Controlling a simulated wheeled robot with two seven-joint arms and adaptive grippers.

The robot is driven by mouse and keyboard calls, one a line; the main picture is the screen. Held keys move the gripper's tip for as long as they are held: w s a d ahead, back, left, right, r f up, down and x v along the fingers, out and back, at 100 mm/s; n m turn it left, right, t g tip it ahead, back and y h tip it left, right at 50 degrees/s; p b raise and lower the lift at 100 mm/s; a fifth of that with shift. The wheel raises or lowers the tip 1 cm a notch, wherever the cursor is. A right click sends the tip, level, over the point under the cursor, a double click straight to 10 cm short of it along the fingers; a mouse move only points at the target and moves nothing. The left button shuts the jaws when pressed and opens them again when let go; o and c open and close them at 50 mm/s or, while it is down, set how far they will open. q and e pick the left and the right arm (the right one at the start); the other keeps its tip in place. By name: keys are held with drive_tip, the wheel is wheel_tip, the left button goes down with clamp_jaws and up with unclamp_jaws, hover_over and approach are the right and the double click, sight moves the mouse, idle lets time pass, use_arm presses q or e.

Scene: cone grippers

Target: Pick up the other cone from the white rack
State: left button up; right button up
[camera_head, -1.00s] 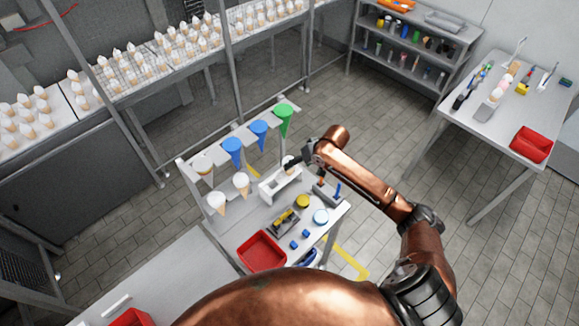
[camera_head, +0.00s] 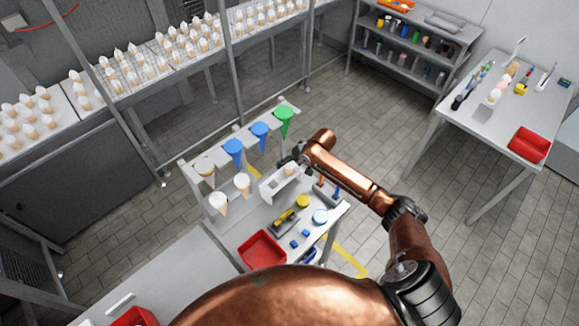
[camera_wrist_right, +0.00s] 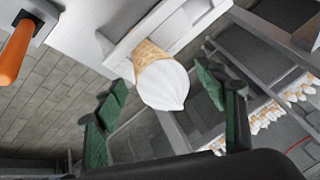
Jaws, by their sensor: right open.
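A cone with a white top (camera_wrist_right: 165,84) and a tan wafer sits in the white rack (camera_wrist_right: 118,34), seen in the right wrist view. The white rack (camera_head: 279,186) stands on the small table in the head view, and the cone (camera_head: 289,170) there is small and partly covered by my gripper. My right gripper (camera_wrist_right: 163,108) is open, with one green-padded finger on each side of the cone's white top. I see a gap on both sides, so the fingers look apart from it. In the head view my right gripper (camera_head: 288,161) is over the rack's far end. My left gripper is out of view.
Blue holders (camera_head: 234,150) and a green one (camera_head: 284,118) stand behind the rack, with several white-topped cones (camera_head: 218,202) to the left. A red tray (camera_head: 261,250), a yellow round item (camera_head: 303,201) and small blue pieces lie in front.

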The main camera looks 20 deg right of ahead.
drive_tip(key=c, duration=0.9)
drive_tip(key=shift+c, duration=0.2)
drive_tip(key=shift+r, duration=0.1)
